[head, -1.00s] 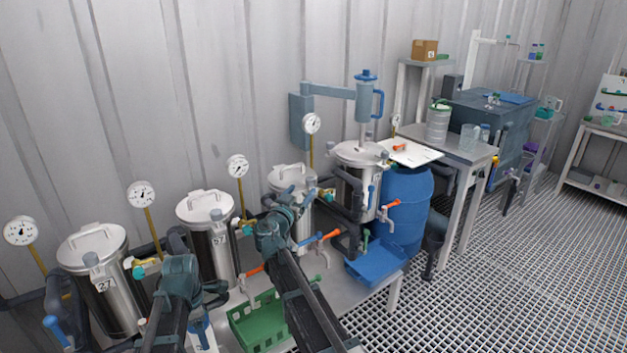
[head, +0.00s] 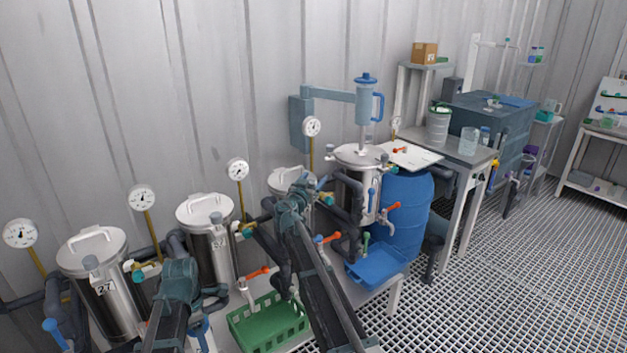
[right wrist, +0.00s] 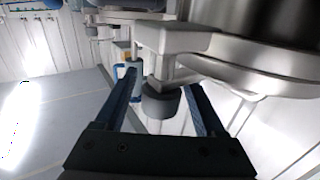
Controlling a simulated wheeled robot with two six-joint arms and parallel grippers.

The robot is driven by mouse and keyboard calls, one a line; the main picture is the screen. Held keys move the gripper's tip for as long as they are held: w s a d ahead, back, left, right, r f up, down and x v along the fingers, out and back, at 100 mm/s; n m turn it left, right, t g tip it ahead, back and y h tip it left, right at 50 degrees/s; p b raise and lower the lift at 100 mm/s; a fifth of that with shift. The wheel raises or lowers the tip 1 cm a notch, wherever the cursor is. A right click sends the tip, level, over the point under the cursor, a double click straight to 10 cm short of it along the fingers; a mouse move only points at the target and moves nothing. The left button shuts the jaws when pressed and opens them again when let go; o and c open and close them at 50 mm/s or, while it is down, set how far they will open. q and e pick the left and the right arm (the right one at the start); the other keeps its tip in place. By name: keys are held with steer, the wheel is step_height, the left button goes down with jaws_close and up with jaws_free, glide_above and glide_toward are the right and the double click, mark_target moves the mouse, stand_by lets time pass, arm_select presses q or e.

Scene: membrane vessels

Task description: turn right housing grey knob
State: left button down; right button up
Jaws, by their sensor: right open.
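A dark grey knob (right wrist: 160,101) sits under a steel lug at the rim of a metal housing (right wrist: 265,75) in the right wrist view. My right gripper (right wrist: 163,78) is open, with one finger on each side of the knob and a visible gap at the right. In the head view my right gripper (head: 297,190) is at the third steel housing from the left (head: 280,181), which my arm partly hides. The knob there is hidden or too small to tell. My left arm is at the lower left; its jaws cannot be made out.
Two steel housings (head: 92,245) (head: 197,210) stand to the left and a taller one (head: 362,157) to the right. Pressure gauges on yellow stems (head: 237,169), dark pipes and orange-handled taps crowd the bench. A green basket (head: 268,328) and blue tray (head: 378,268) lie in front.

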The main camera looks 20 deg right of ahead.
jaws_close()
stand_by(0.3)
